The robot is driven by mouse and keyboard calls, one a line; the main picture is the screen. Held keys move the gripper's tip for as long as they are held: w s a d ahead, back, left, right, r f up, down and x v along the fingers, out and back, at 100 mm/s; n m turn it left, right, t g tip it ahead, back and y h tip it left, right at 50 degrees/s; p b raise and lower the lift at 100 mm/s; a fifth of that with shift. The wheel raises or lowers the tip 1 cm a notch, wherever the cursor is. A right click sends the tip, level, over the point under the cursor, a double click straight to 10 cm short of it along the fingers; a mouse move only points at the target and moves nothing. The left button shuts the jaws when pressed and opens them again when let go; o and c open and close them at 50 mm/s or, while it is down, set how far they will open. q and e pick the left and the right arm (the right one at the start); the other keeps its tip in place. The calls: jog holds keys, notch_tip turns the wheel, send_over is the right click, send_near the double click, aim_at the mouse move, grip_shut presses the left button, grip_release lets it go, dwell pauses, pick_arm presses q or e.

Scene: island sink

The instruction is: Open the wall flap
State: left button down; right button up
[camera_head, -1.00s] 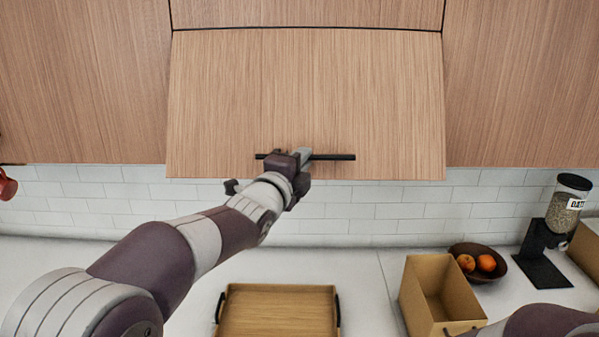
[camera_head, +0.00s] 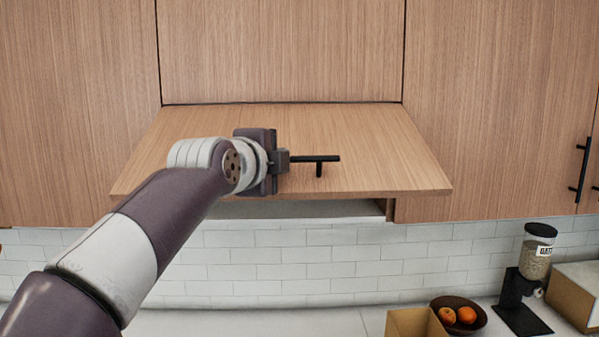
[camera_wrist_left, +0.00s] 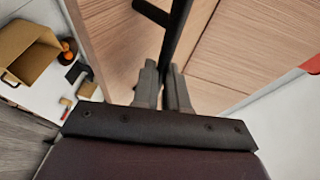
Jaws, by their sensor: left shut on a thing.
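The wall flap (camera_head: 360,135) is a wooden panel hinged along its top edge and swung outward, tilted well away from the cabinet. My left gripper (camera_head: 285,160) is shut on the left part of the handle. In the left wrist view the handle (camera_wrist_left: 178,30) runs down between the two fingers (camera_wrist_left: 162,90), beside the wood flap (camera_wrist_left: 120,40). My right gripper is not in either current view.
Fixed cabinet doors flank the flap, the right one with a black handle (camera_head: 581,170). Below stand a cardboard box (camera_head: 415,323), a bowl of oranges (camera_head: 475,322), a grain dispenser (camera_head: 535,260) and another box (camera_head: 580,290). The space in front of the flap holds only my left arm.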

pick_arm(q)
jog(key=shift+s+d+r+p, duration=0.15)
jog(key=shift+r+p, duration=0.15)
jog(key=shift+r, duration=0.45)
jog(key=shift+a+r, duration=0.2)
jog(key=shift+r, duration=0.15)
jog(key=shift+s+r+p, duration=0.2)
jog(key=shift+r+p, duration=0.45)
jog(key=shift+r, duration=0.05)
jog(key=c, duration=1.5)
grip_release()
jog(key=o, duration=0.3)
jog(key=shift+w+d+f, duration=0.1)
jog(key=shift+w+f, duration=0.05)
jog(key=shift+w, duration=0.05)
jog(key=shift+o, duration=0.2)
jog(key=shift+w+f+g, duration=0.1)
jog(key=shift+w+g, duration=0.1)
jog(key=shift+g, duration=0.1)
jog(key=shift+s, duration=0.1)
